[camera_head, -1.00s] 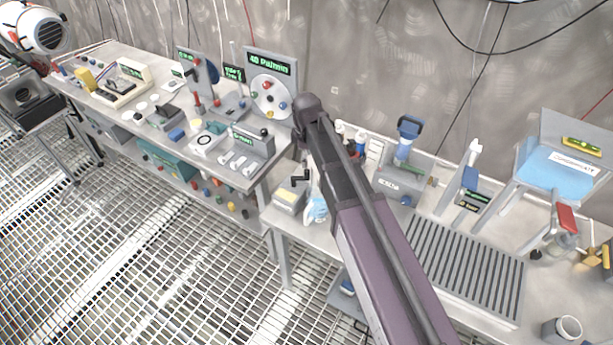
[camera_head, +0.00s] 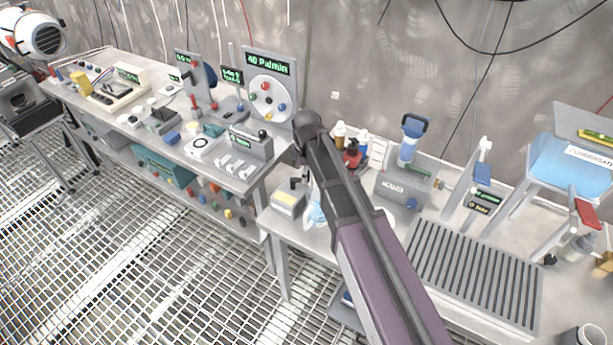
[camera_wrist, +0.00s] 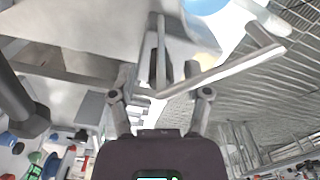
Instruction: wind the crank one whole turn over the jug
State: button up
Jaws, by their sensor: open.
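A small grey box with a pale yellow top (camera_head: 287,200) stands on the right-hand bench, with a dark crank (camera_head: 296,184) on it. In the wrist view the crank's bent bar (camera_wrist: 225,72) crosses in front of a grey upright. A pale blue vessel, perhaps the jug (camera_head: 315,216), is beside the box, partly hidden by my arm; part of something blue (camera_wrist: 205,5) shows at the top of the wrist view. My gripper (camera_wrist: 162,96) has its fingers spread apart, with the crank's inner end in view between them. Contact cannot be told. In the head view my arm hides the gripper.
A left bench carries a console with levers (camera_head: 250,145) and a dial panel (camera_head: 268,92). On the right are a grey unit with a blue handle (camera_head: 405,187), a slatted grate (camera_head: 475,268) and a blue sloped bin (camera_head: 568,160). Open grating floor (camera_head: 150,265) lies front left.

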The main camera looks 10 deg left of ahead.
jog(key=shift+f, duration=0.1)
jog(key=shift+c, duration=0.2)
grip_shut()
jog(key=shift+s, duration=0.1)
jog(key=shift+s+m, duration=0.3)
jog(key=shift+m, duration=0.45)
jog(key=shift+s+m, duration=0.25)
jog(key=shift+m, duration=0.5)
jog(key=shift+o, duration=0.2)
grip_release()
jog(key=shift+w, duration=0.15)
